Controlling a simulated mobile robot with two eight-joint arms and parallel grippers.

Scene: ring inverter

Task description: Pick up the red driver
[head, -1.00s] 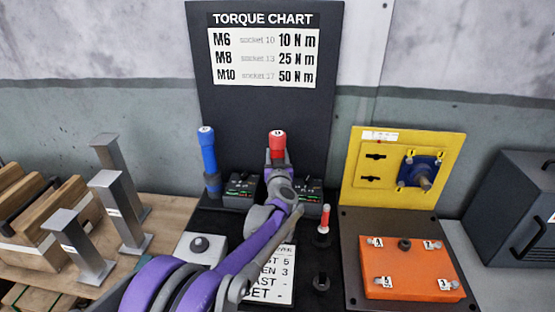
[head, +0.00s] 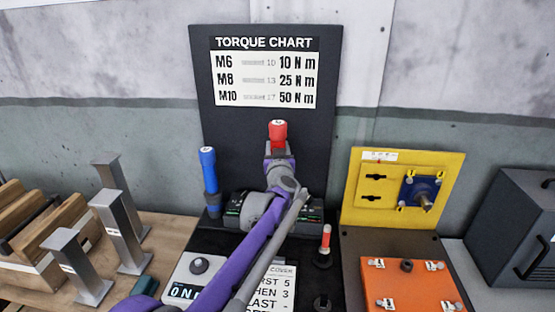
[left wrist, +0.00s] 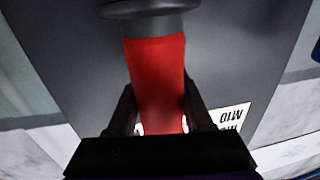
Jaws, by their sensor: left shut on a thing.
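The red driver (head: 278,132) stands upright in front of the black torque chart board, its red top showing above my left gripper (head: 278,155). My left gripper is shut on it; in the left wrist view the red handle (left wrist: 157,75) lies between the two dark fingers (left wrist: 160,115). My left arm hides the driver's lower part, so I cannot tell whether its tip is clear of the stand. My right gripper is not in view.
A blue driver (head: 208,170) stands to the left. A yellow panel (head: 372,205), an orange block (head: 415,285) and a dark box (head: 515,215) are further right. Metal posts (head: 118,225) stand at left.

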